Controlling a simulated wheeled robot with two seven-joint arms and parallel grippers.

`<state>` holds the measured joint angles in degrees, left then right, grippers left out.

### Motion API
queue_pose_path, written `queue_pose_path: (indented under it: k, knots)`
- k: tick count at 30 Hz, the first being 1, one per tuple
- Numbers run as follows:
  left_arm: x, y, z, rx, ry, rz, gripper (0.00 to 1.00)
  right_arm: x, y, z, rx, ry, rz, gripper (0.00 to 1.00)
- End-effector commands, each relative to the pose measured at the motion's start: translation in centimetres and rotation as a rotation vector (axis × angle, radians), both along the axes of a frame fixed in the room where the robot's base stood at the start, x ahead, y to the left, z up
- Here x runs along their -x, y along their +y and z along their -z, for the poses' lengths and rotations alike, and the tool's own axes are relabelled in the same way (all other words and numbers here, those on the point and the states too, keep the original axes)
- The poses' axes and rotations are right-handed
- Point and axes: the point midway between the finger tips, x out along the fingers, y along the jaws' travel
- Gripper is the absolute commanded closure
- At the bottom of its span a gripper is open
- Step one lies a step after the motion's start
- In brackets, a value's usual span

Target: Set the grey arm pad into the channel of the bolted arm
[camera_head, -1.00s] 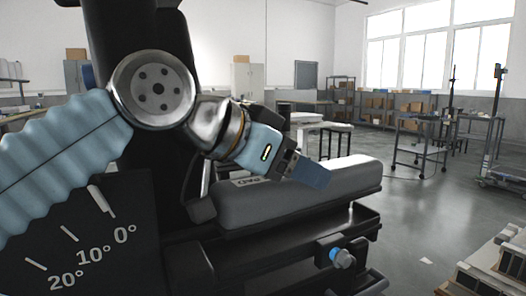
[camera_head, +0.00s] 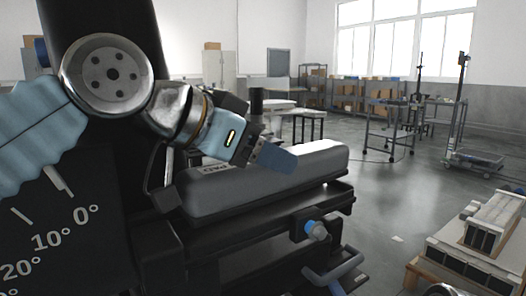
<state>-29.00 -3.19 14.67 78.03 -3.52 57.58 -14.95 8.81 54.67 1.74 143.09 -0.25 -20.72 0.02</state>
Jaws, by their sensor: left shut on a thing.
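The grey arm pad (camera_head: 230,193) is a long rounded block with "PAD" lettered on its near end. It lies lengthwise just above the black bolted arm (camera_head: 265,232), whose channel is largely hidden beneath it. I cannot tell whether the pad touches the channel floor. My left gripper (camera_head: 270,153) reaches over the pad from the left and is shut on the grey arm pad at its far side; the grip itself is partly hidden. My right gripper is not in view.
A blue-capped knob (camera_head: 316,229) and a blue handle (camera_head: 334,268) project below the bolted arm. A black column (camera_head: 110,25) stands at left with an angle scale (camera_head: 60,228). Pale slotted blocks (camera_head: 488,228) lie at lower right. Carts (camera_head: 392,130) stand on open floor behind.

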Motion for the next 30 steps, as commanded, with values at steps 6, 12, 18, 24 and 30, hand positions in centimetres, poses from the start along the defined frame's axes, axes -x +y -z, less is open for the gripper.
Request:
queue_pose_path:
  k: [6, 12, 18, 24, 30]
  knots:
    - [0.3, 0.2, 0.6, 0.001, -0.002, -0.001, 1.0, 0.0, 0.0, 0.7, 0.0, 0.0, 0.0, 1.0]
    - [0.4, 0.3, 0.6, 0.002, -0.001, 0.0, 1.0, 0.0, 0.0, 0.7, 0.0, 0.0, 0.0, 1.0]
    - [0.4, 0.3, 0.6, 0.002, -0.002, 0.0, 1.0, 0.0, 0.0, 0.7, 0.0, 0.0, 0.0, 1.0]
    - [0.4, 0.3, 0.8, 0.002, -0.001, 0.0, 1.0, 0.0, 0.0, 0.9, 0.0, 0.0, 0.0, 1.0]
    - [0.4, 0.3, 1.4, 0.002, -0.002, -0.001, 1.0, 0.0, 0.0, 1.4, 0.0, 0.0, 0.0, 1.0]
